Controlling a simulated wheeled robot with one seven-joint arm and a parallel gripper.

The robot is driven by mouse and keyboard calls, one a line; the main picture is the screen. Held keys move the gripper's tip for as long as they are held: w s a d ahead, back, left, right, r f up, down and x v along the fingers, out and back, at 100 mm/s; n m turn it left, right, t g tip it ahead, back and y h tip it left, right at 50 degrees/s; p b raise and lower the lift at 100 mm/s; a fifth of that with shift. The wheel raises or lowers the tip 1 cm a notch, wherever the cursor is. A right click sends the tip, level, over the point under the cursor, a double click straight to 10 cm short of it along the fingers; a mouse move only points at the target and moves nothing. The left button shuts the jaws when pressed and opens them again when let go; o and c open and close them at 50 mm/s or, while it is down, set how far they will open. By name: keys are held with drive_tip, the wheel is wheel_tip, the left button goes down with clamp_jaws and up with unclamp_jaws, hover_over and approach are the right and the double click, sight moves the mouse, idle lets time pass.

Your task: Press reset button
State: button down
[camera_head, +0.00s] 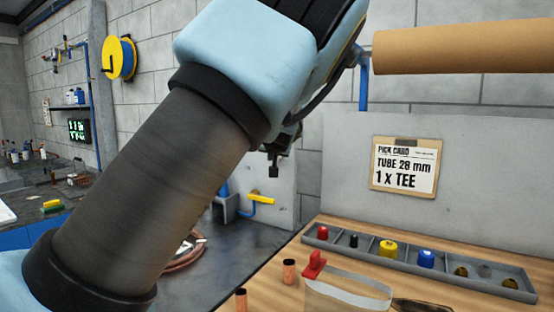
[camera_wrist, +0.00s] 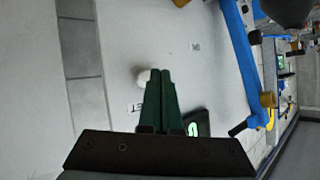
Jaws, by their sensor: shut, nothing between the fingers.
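My gripper (camera_wrist: 160,74) has its two dark green fingers shut together with nothing between them. In the wrist view the fingertips point at a grey wall. A small white round knob (camera_wrist: 143,78) shows just left of the fingertips, partly hidden by them; I cannot tell whether it is the reset button or whether the fingers touch it. A small white label (camera_wrist: 134,107) with dark print sits below it. In the head view my arm crosses the middle and no reset button can be made out.
A dark display with green marks (camera_wrist: 197,124) is right of the fingers. A blue pipe (camera_wrist: 238,50) runs beside the wall. In the head view, a parts tray (camera_head: 400,262) and pick card (camera_head: 404,166) are at right, and a cardboard-coloured tube (camera_head: 465,47) is above.

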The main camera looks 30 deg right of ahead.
drive_tip(key=shift+a, duration=0.1)
drive_tip(key=s+a, duration=0.1)
drive_tip(key=a, duration=0.1)
drive_tip(key=s+a, duration=0.1)
drive_tip(key=a, duration=0.1)
drive_tip(key=shift+s+a, duration=0.1)
drive_tip(key=shift+s, duration=0.1)
idle(0.9)
